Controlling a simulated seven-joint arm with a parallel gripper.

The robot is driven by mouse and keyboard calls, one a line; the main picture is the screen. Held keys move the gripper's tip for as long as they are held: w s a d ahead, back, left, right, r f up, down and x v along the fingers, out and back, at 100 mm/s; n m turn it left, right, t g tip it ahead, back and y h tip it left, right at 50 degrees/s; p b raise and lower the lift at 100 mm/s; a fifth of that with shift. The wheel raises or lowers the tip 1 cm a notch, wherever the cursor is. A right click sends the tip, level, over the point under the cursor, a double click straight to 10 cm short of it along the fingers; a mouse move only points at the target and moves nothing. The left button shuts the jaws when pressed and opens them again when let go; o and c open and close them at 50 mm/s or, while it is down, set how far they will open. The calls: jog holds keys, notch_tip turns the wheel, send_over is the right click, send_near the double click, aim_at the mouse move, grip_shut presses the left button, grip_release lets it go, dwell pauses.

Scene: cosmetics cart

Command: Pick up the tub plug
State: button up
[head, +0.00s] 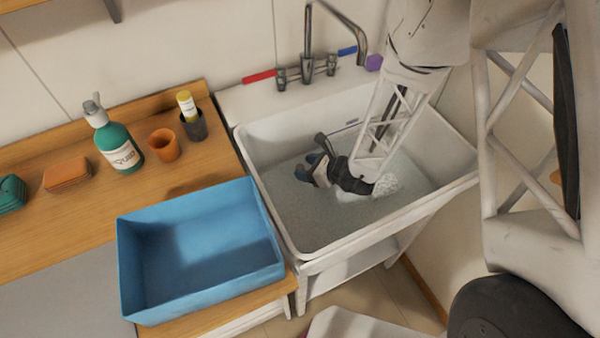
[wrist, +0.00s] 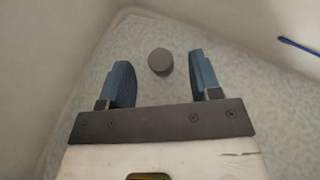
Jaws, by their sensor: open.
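The tub plug (wrist: 160,61) is a small round grey disc on the speckled floor of the tub, seen in the wrist view. I cannot make out the plug in the head view.
The tub walls rise around my gripper. A blue stick-like item (wrist: 298,46) lies at the right in the wrist view. A faucet (head: 308,65) stands behind the tub. A blue bin (head: 200,285), a green pump bottle (head: 118,145) and an orange cup (head: 164,145) stand on the left counter.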

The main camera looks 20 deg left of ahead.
jog(key=shift+w+a+f, duration=0.1)
jog(key=shift+a+f, duration=0.15)
jog(key=shift+a, duration=0.25)
jog(key=shift+c, duration=0.2)
jog(key=c, duration=1)
